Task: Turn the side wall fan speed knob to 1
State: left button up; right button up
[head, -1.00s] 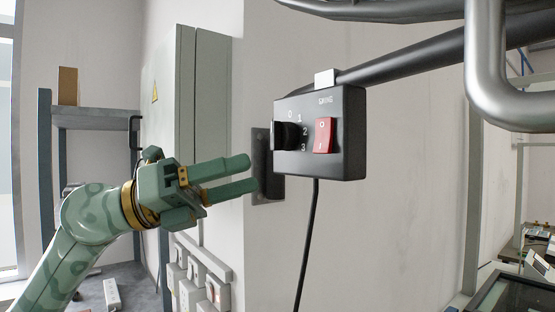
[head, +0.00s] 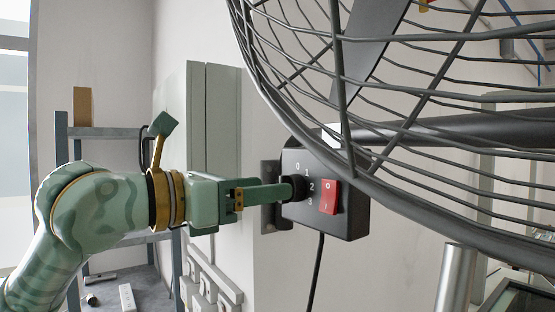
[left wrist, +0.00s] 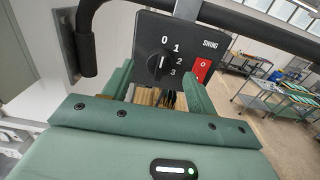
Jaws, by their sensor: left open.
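The black fan control box (head: 340,222) is fixed to the wall bracket. Its round black speed knob (head: 299,188) sits left of the printed numbers 0 to 3, and a red switch (head: 329,197) is to its right. My right gripper is not in view.
The fan's wire cage (head: 400,110) hangs close above and right of the box. A black fan arm (head: 450,130) runs behind it. A cable (head: 316,270) hangs below the box. A grey cabinet (head: 212,120) and shelf (head: 105,132) stand at the left.

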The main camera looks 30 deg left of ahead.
aim_at(298, 184)
pick_arm(q)
jog(key=p+x, duration=0.1)
jog(key=x, duration=0.2)
jog(key=shift+d, duration=0.2)
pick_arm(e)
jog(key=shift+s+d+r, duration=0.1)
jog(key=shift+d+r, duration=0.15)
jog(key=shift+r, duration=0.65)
pick_arm(q)
jog(key=shift+c, duration=0.3)
jog(key=c, duration=0.9)
